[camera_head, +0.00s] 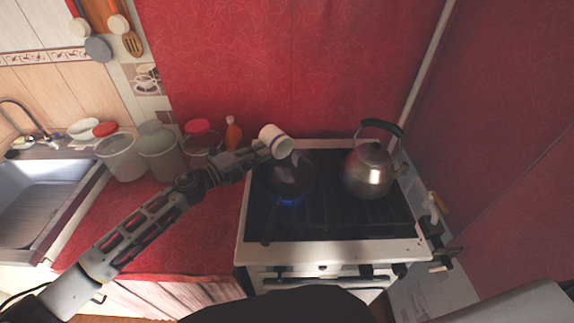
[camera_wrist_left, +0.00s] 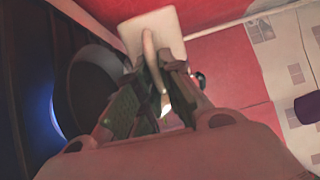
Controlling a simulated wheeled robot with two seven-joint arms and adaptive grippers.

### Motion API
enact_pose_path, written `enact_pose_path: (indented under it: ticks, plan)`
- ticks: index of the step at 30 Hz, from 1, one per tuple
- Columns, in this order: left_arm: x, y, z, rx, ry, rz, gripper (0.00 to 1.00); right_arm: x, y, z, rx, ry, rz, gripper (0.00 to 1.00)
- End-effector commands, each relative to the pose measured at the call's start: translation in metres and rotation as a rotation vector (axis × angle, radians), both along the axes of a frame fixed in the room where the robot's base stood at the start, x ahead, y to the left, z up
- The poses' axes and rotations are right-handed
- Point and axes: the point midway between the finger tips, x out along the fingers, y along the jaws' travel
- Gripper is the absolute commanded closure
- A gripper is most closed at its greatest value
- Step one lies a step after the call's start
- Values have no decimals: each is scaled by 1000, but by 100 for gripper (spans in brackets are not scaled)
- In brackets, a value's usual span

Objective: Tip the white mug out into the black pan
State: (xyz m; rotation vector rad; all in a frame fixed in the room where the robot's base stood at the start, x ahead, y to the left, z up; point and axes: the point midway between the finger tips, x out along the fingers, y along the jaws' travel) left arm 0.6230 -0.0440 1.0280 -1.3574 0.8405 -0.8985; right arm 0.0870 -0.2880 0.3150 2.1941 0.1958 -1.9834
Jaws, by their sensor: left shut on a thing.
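The white mug (camera_head: 275,137) is tilted above the left part of the stove, by the black pan's far edge. My left gripper (camera_head: 259,150) is shut on it. In the left wrist view the mug (camera_wrist_left: 160,22) has its handle between the fingers of the left gripper (camera_wrist_left: 153,70). The black pan (camera_head: 270,190) sits on the left burner, with its handle toward me. Pale grey patches show in and just above the pan; I cannot tell whether they are contents or glare. The pan (camera_wrist_left: 88,85) also shows beside the gripper in the wrist view. My right gripper is out of view.
A blue flame (camera_head: 291,201) burns under the pan. A metal kettle (camera_head: 369,172) stands on the right of the stove (camera_head: 330,248). An orange bottle (camera_head: 233,134) and several containers, including a clear one (camera_head: 120,158), stand behind my left arm. A sink (camera_head: 45,205) is at far left.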

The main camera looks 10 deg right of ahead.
Motion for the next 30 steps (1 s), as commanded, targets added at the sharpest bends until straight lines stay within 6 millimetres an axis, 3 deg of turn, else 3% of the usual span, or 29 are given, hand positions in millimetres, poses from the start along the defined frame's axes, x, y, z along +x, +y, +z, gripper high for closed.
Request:
enact_pose_path:
  ticks: [20,30]
  plan:
    - [-5,-3,5,63,-136,1,100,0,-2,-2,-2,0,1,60]
    - [6,3,-5,-78,163,-3,100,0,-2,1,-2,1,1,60]
